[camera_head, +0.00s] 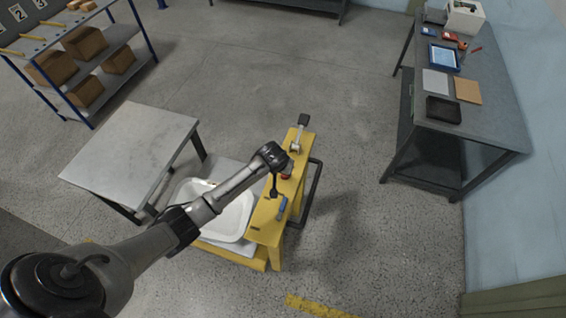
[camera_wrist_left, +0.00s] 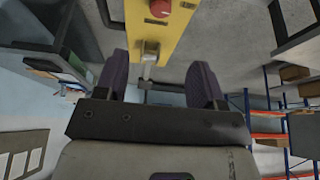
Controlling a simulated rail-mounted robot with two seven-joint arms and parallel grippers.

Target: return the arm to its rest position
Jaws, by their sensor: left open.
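My left arm reaches in from the lower left in the head view. Its gripper (camera_head: 274,192) hangs over the yellow stand, and most of it looks dark and small there. In the left wrist view the two dark fingers of the left gripper (camera_wrist_left: 158,78) are spread apart with nothing held between them. The yellow stand (camera_head: 264,222) carries a red button, which shows in the left wrist view (camera_wrist_left: 160,8). A metal lever (camera_wrist_left: 150,50) lies beyond the fingers; contact cannot be told. My right gripper is not in view.
A white tub shell (camera_head: 236,216) lies beside the stand, partly hidden under my arm. A grey table (camera_head: 135,150) stands left of it. A dark workbench (camera_head: 490,110) with small items stands right, and a shelf (camera_head: 100,62) with boxes upper left. Floor between is clear.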

